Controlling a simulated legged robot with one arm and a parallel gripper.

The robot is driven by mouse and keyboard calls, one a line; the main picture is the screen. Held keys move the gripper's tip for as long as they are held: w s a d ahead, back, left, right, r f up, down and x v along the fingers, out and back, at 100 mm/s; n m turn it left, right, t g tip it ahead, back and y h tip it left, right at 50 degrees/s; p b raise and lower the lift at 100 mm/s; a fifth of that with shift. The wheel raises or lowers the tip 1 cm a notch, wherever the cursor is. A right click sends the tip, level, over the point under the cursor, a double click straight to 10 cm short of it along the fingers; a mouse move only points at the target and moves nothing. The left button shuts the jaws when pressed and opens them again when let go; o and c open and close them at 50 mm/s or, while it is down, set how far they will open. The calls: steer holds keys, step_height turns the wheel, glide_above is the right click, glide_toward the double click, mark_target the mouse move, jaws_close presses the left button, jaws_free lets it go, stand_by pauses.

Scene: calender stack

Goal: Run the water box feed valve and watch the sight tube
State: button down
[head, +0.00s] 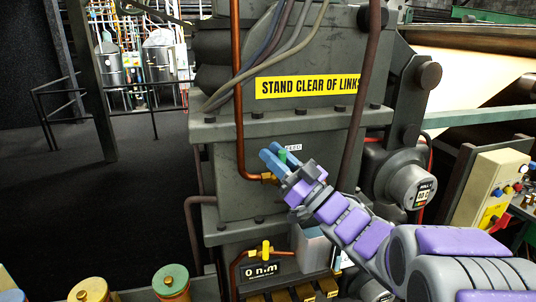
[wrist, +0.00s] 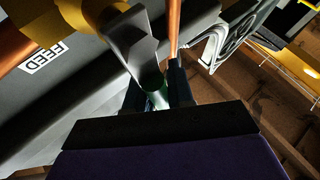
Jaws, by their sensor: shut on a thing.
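My gripper (head: 271,155) is at the machine's grey front, beside the FEED label (head: 293,147), and its blue fingers are closed around a green-ended lever (head: 283,156). In the wrist view, my gripper (wrist: 158,88) has its dark fingers on either side of the lever (wrist: 143,50), which is grey with a green end. The lever runs up to a brass-coloured valve body (wrist: 90,12). The FEED label (wrist: 46,58) is left of it. A copper pipe (head: 239,90) ends in a brass fitting (head: 268,178) just below my gripper. I cannot clearly make out a sight tube.
A display reading 0 mm (head: 263,271) sits below, under a yellow valve (head: 263,250). A yellow warning sign (head: 307,86) is above. The dark floor at left is open up to a railing (head: 108,116).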

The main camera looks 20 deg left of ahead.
steer(key=shift+w+d+m+t, duration=0.15)
steer(key=shift+d+m+t, duration=0.05)
steer(key=shift+m+t, duration=0.25)
steer(key=shift+f, duration=0.1)
steer(key=c, duration=1.1)
jaws_free()
steer(key=shift+d, duration=0.2)
steer(key=shift+t, duration=0.25)
steer(key=b+v, duration=0.2)
steer(key=v, duration=1.5)
steer(key=shift+d+f, duration=0.1)
steer(key=shift+d, duration=0.15)
steer(key=shift+w, duration=0.1)
